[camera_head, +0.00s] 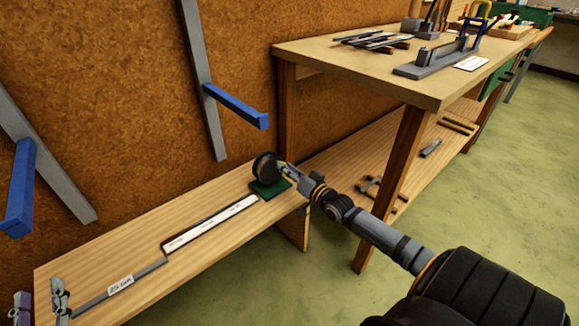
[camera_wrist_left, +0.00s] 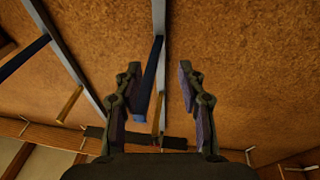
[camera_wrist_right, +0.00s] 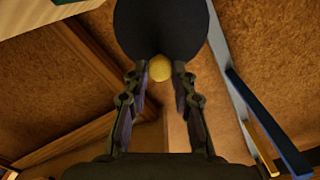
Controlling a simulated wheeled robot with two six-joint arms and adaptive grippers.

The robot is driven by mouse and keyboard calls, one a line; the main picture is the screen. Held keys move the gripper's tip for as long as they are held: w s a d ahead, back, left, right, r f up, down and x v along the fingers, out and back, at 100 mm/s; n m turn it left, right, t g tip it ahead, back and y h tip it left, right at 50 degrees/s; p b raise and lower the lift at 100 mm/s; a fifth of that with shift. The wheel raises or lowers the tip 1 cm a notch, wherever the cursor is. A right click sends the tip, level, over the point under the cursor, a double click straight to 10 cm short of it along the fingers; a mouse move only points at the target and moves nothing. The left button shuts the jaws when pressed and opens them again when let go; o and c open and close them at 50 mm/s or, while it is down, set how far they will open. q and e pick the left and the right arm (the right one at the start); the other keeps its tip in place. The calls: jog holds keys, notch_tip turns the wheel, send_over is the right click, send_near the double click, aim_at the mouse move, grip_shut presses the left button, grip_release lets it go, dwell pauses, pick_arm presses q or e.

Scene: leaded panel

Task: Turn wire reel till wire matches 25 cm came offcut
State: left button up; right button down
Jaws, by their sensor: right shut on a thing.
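The wire reel (camera_head: 265,168) is a dark disc standing on a green base (camera_head: 268,191) at the far end of the low wooden bench. My right gripper (camera_head: 284,169) is at its front face. In the right wrist view its fingers (camera_wrist_right: 160,90) are shut on the yellow knob (camera_wrist_right: 159,68) of the dark reel (camera_wrist_right: 160,25). A thin grey strip (camera_head: 92,302), apparently the came offcut, lies on the bench beside a small label (camera_head: 121,285). I cannot make out the wire. My left gripper (camera_head: 40,292) is open and empty; its fingers (camera_wrist_left: 160,85) are apart.
A long white strip (camera_head: 212,226) with a dark edge lies along the low bench (camera_head: 60,270). Blue brackets (camera_head: 236,106) jut from the brown wall. A higher table (camera_head: 330,65) with tools stands at the right. The green floor (camera_head: 480,180) is clear.

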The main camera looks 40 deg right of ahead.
jog(key=n, duration=0.1)
jog(key=a+n+p, duration=0.1)
jog(key=n, duration=0.1)
jog(key=shift+r+n, duration=0.3)
jog(key=shift+r, duration=0.1)
jog(key=n, duration=0.2)
jog(key=a+n+p, duration=0.1)
jog(key=shift+s+a+n+p, duration=0.1)
jog(key=shift+a+n+p, duration=0.1)
jog(key=shift+n+p, duration=0.15)
pick_arm(q)
jog(key=s+f+g, duration=0.6)
jog(key=f, duration=0.6)
jog(key=s+d+f+g, duration=0.1)
jog(key=s+f+g, duration=0.6)
jog(key=f, duration=0.6)
jog(key=shift+s+d+f, duration=0.15)
pick_arm(e)
jog(key=shift+n, duration=0.25)
jog(key=c, duration=1.1)
grip_release()
jog(key=shift+a+f, duration=0.1)
